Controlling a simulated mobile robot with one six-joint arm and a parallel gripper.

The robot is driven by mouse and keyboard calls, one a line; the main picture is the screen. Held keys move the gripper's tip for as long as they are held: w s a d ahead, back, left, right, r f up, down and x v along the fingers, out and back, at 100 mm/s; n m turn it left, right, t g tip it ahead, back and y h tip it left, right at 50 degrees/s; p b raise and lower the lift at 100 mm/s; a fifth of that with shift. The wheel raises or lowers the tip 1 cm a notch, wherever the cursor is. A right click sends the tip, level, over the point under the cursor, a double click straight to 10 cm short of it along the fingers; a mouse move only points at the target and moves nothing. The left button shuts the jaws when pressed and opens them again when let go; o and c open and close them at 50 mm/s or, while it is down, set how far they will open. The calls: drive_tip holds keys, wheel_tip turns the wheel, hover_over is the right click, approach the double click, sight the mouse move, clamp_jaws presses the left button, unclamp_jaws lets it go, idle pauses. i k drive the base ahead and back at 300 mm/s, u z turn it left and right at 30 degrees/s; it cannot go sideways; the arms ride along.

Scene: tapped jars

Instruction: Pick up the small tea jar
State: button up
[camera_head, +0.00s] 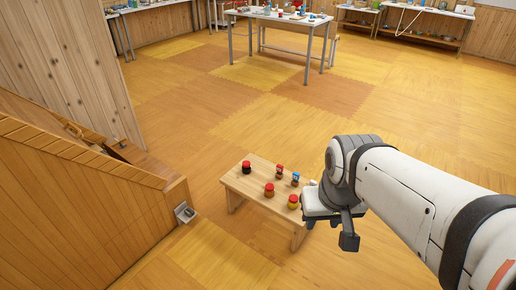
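Several small jars stand on a low wooden bench (235,184). A dark jar with a red lid (246,168) is at the back left, and a brown jar with a red lid (269,191) is at the front middle. A yellow jar with a red lid (293,202) is at the front right. A slim red-topped jar (280,172) and a slim blue-topped jar (295,180) stand behind. I cannot tell which one holds tea. My gripper (331,231) hangs off the bench's right end, apart from the jars. Its opening is unclear at this angle.
A wooden stair side wall (90,205) with a small grey box (185,213) stands left of the bench. A cluttered metal-legged table (285,17) is at the back, with side benches beyond. The floor between is clear.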

sight(269, 189)
drive_tip(key=u, duration=0.4)
drive_tip(key=i, duration=1)
drive_tip(key=u, duration=0.05)
